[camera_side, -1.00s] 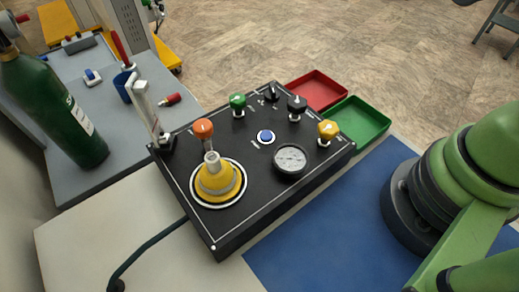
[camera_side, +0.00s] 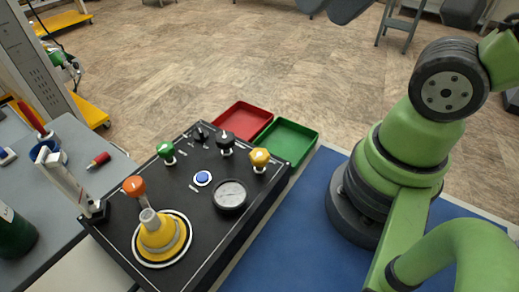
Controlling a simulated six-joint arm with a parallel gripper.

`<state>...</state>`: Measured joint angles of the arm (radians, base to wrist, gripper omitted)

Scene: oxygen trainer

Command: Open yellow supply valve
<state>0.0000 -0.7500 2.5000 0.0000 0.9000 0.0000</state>
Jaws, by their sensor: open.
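The yellow valve knob (camera_side: 260,156) stands on a short stem near the right edge of the black control panel (camera_side: 190,225). It is upright and nothing touches it. Its turned position cannot be told. A larger yellow cone-shaped part (camera_side: 158,233) with a pale tip sits in a white ring at the panel's front left. My gripper is not in view; only green links of my arm show at the right.
Green (camera_side: 166,150), orange (camera_side: 134,187) and black (camera_side: 226,140) knobs, a blue button (camera_side: 202,178) and a round gauge (camera_side: 230,195) share the panel. Red (camera_side: 243,118) and green (camera_side: 289,141) trays lie behind it. The blue mat (camera_side: 300,215) between panel and arm is clear.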

